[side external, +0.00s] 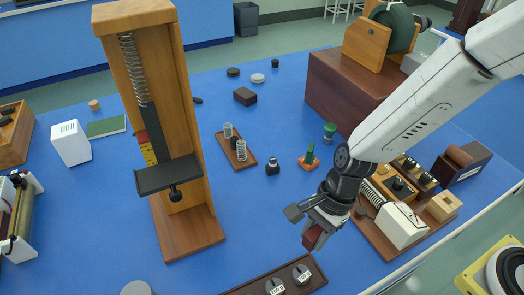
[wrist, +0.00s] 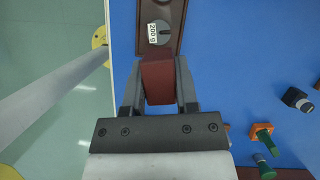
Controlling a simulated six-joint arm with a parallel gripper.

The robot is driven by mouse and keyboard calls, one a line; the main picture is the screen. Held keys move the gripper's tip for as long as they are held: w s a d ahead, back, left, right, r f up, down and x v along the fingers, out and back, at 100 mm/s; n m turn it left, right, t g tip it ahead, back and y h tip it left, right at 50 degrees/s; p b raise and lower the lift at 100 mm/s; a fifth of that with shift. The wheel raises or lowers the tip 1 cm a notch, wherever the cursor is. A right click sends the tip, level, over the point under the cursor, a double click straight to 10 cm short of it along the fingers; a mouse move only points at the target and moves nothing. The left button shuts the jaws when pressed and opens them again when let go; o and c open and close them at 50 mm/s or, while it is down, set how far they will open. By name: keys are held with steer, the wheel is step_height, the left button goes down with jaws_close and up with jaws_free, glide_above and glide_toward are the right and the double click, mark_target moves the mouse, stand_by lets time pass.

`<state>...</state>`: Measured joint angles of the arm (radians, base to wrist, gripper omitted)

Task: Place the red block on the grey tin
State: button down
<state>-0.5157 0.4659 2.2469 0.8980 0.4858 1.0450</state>
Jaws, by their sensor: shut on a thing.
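The red block (side external: 312,238) is a dark red piece between the fingers of my gripper (side external: 320,228), low at the right of centre in the side external view. In the wrist view the block (wrist: 158,84) sits between both fingers, and my gripper (wrist: 160,78) is shut on it. The block appears held above the blue bench, beside the weight tray. A round grey top (side external: 137,288), which looks like the grey tin, is cut off by the bottom edge, far left of my gripper. It is not seen in the wrist view.
A dark wooden tray (side external: 243,292) with labelled grey weights lies at the bottom centre. A tall wooden spring stand (side external: 190,245) rises between centre and left. A small tray with springs (side external: 247,165), a black bottle (side external: 272,169) and an orange-based green piece (side external: 309,160) stand mid-bench.

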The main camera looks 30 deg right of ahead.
steer(key=a+r+m, duration=0.1)
steer(key=a+r, duration=0.2)
steer(key=a, duration=0.9)
steer(key=s+a+r+m+t, duration=0.1)
steer(key=a+r, duration=0.3)
steer(key=a, duration=0.9)
steer(key=shift+s+a+r+m, duration=0.15)
steer(key=shift+m, duration=0.15)
glide_above(129, 290)
steer(key=s+d, duration=0.2)
steer(key=shift+a+f, duration=0.15)
steer(key=shift+f, duration=2.15)
steer(key=shift+a+f, duration=0.1)
steer(key=shift+f, duration=2.2)
steer(key=shift+a+f, duration=0.1)
steer(key=shift+f, duration=0.05)
steer(key=shift+w+a+f, duration=0.15)
steer(key=shift+w+f, duration=0.05)
steer(key=shift+f, duration=1.5)
